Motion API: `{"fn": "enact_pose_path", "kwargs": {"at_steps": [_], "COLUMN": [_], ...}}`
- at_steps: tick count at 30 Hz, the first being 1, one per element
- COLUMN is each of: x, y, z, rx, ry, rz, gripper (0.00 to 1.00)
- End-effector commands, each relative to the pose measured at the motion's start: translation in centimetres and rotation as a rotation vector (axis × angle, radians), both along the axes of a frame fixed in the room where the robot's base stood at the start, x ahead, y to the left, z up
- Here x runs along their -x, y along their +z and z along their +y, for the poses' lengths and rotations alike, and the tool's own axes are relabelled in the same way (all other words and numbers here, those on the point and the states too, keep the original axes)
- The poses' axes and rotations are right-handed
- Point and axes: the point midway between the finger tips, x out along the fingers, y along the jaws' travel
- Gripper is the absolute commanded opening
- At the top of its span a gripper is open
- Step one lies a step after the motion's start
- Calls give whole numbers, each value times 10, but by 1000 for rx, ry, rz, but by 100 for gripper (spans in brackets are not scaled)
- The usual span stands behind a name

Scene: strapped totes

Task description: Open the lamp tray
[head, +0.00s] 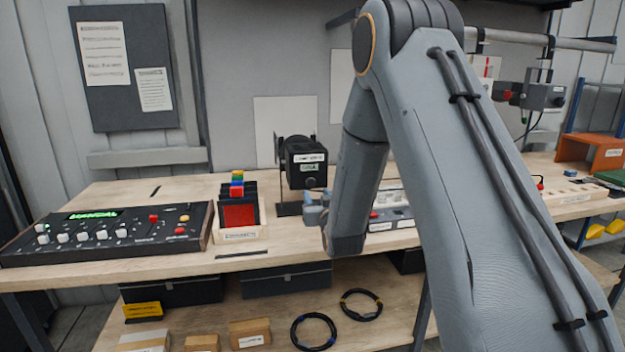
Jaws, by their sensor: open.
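A black lamp housing (306,165) stands on the wooden bench, with white labels and a round knob on its front. I cannot make out a separate tray on it, and its lower part is partly hidden. My gripper (313,209) is just below and to the right of the lamp's front, near the bench top. It is small in view and partly covered by my own arm. Its jaws are open, and I see nothing between them. I cannot tell whether it touches the lamp.
A rack of coloured filters (239,212) stands left of the lamp. A control panel (105,233) fills the bench's left end. White-labelled equipment (390,218) is partly hidden behind my arm. Boxes (250,332) and coiled cables (313,331) lie on the lower shelf.

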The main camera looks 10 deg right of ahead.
Motion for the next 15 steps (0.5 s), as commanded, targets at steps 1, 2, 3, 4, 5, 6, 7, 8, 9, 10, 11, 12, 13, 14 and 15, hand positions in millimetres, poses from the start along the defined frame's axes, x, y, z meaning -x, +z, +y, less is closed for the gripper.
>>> {"fn": "enact_pose_path", "kwargs": {"at_steps": [1,2,3,4,5,6,7,8,9,10,11,12,13,14,15], "x": [-2,-3,-6,-8,-11,-16,-20,-24,-31,-35,-40,-46,-51,-55,-60], "y": [4,5,6,6,7,7,7,7,7,8,7,7,8,7,7], "z": [0,0,0,0,0,0,0,0,0,0,0,0,0,0,0], "rx": [0,0,0,0,0,0,0,0,0,0,0,0,0,0,0], "ry": [0,0,0,0,0,0,0,0,0,0,0,0,0,0,0], "rz": [-19,-28,-34,-37,-39,-40,-40,-38,-38,-39,-39,-37,-38,-38,-37], "gripper": [42,42,42,42,42,42,42,42,42,42,42,42,42,42,42]}}
